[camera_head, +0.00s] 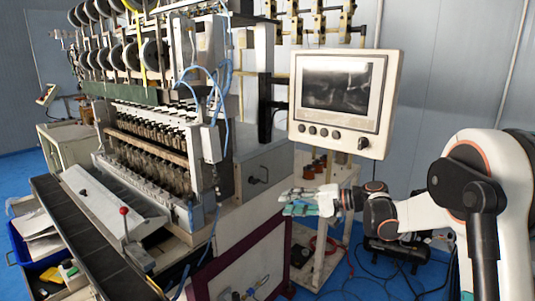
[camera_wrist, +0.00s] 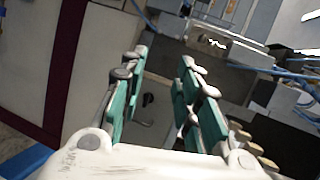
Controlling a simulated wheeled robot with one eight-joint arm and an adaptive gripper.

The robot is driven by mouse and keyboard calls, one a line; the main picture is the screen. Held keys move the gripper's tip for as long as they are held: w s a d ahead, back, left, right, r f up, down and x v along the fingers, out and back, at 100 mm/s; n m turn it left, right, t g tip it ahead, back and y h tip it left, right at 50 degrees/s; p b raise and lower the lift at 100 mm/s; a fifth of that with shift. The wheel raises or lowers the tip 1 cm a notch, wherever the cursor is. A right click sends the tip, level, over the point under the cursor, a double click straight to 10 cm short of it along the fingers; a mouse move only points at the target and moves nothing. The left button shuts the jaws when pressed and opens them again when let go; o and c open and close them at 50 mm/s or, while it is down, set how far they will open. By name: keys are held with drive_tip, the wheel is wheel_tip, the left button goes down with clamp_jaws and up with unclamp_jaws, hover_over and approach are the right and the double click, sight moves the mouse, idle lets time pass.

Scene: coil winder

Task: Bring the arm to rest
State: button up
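My gripper (camera_head: 312,201) is in the right half of the head view, in front of the coil winder (camera_head: 160,140) and below its screen (camera_head: 342,98). My arm (camera_head: 425,208) reaches in from the right, its outer part about level. In the wrist view the green-padded fingers of my gripper (camera_wrist: 163,92) stand well apart. Nothing shows between them but a dark handle and the grey machine panel behind. The gripper appears empty. I cannot tell its exact distance from the machine.
A frame stand (camera_head: 322,255) with a red hose is below my gripper. Cables lie on the blue floor at the lower right. A red-knobbed lever (camera_head: 124,213) and a blue bin (camera_head: 24,262) are at the left. A grey wall is behind.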

drive_tip(key=s+d+r+n+h, duration=0.1)
drive_tip(key=s+d+h, duration=0.15)
drive_tip(key=s, duration=0.65)
drive_tip(key=s+d+t+h, duration=0.15)
drive_tip(key=s+h, duration=0.25)
drive_tip(key=s, duration=0.5)
drive_tip(key=s+d+r+n+g+h, duration=0.15)
drive_tip(key=s+h, duration=0.25)
drive_tip(key=s, duration=0.6)
drive_tip(key=s+d+f+t+h, duration=0.2)
drive_tip(key=s+d+f+h, duration=0.1)
drive_tip(key=s+d, duration=0.4)
drive_tip(key=s+f+n, duration=0.1)
drive_tip(key=s, duration=0.2)
drive_tip(key=shift+f+h, duration=0.15)
drive_tip(key=shift+h, duration=0.2)
drive_tip(key=shift+c, duration=0.5)
